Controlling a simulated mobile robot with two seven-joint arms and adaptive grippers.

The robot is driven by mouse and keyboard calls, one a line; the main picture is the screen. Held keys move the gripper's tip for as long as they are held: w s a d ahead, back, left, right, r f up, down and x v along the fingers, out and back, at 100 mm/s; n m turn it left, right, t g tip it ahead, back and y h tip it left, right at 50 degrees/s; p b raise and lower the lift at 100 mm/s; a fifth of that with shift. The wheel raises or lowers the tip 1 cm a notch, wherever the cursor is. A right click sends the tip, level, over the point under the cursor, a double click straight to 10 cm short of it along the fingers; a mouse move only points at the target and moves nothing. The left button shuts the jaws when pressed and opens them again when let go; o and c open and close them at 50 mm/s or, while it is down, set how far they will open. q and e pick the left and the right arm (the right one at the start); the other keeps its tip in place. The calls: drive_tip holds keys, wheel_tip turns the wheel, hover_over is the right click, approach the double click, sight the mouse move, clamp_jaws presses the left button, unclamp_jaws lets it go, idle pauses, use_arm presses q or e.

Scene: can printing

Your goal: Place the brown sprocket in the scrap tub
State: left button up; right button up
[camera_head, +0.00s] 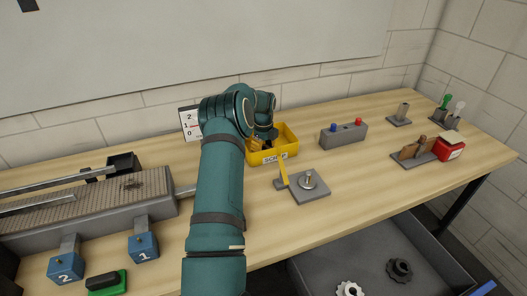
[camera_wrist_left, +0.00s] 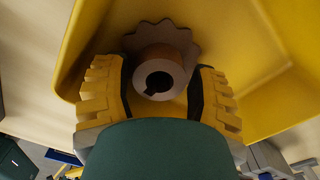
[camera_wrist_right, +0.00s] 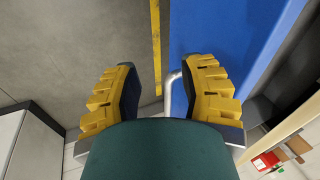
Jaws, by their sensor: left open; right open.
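The yellow scrap tub (camera_head: 290,134), with a label on its front, stands on the bench behind the middle. My left gripper (camera_head: 262,138) reaches down into it from the left. In the left wrist view the brown sprocket (camera_wrist_left: 160,42), with a round hub and a keyed hole, is inside the tub (camera_wrist_left: 235,40). It sits between the spread fingers of my left gripper (camera_wrist_left: 163,85), which are open with small gaps at the hub. The head view hides the sprocket. My right gripper (camera_wrist_right: 168,85) is open and empty in its wrist view, outside the head view.
A post fixture (camera_head: 310,197) with a yellow lever stands in front of the tub. A grey button box (camera_head: 344,135) is to its right. A red box (camera_head: 450,150) is further right. A grey tray (camera_head: 375,250) below holds a dark sprocket (camera_head: 399,269) and a white one (camera_head: 349,289).

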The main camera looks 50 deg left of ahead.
use_arm(q)
wheel_tip(320, 180, up, 11)
drive_tip(key=shift+p, duration=0.45)
drive_tip(key=shift+f, duration=0.1)
